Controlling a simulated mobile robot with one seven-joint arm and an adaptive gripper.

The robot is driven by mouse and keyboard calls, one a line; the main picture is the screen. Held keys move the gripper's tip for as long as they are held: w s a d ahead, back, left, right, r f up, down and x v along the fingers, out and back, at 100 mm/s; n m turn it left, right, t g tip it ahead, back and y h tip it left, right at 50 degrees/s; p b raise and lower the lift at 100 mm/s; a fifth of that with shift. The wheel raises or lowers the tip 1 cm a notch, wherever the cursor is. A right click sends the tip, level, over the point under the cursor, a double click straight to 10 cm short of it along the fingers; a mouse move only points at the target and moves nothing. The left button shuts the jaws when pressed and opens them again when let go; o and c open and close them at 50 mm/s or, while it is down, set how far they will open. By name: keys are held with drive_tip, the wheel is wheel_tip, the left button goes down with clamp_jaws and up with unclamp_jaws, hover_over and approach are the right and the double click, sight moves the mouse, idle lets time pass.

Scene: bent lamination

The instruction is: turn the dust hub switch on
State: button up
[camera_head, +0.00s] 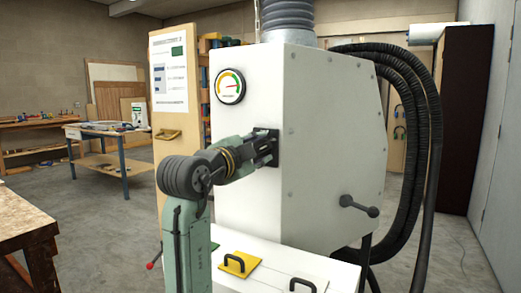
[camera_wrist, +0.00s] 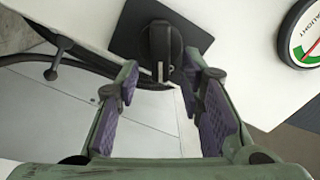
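The dust hub (camera_head: 300,130) is a large white cabinet. Its switch is a black rotary knob (camera_wrist: 162,45) on a square black plate (camera_wrist: 190,28) on the front face. In the head view the plate (camera_head: 273,133) is partly hidden behind my gripper (camera_head: 266,148). In the wrist view my gripper (camera_wrist: 163,78) is open, with purple pads and nothing between them. The knob lies just beyond and between the fingertips, and a pale mark shows on its near end. I cannot tell whether a finger touches it.
A round gauge (camera_head: 230,86) sits above left of the switch. A black lever (camera_head: 360,206) sticks out of the cabinet's right side, near thick black hoses (camera_head: 428,130). Below is a white surface with a yellow handled plate (camera_head: 236,263). A wooden table (camera_head: 25,220) stands at left.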

drive_tip(key=v, duration=1.1)
drive_tip(key=shift+s, duration=0.1)
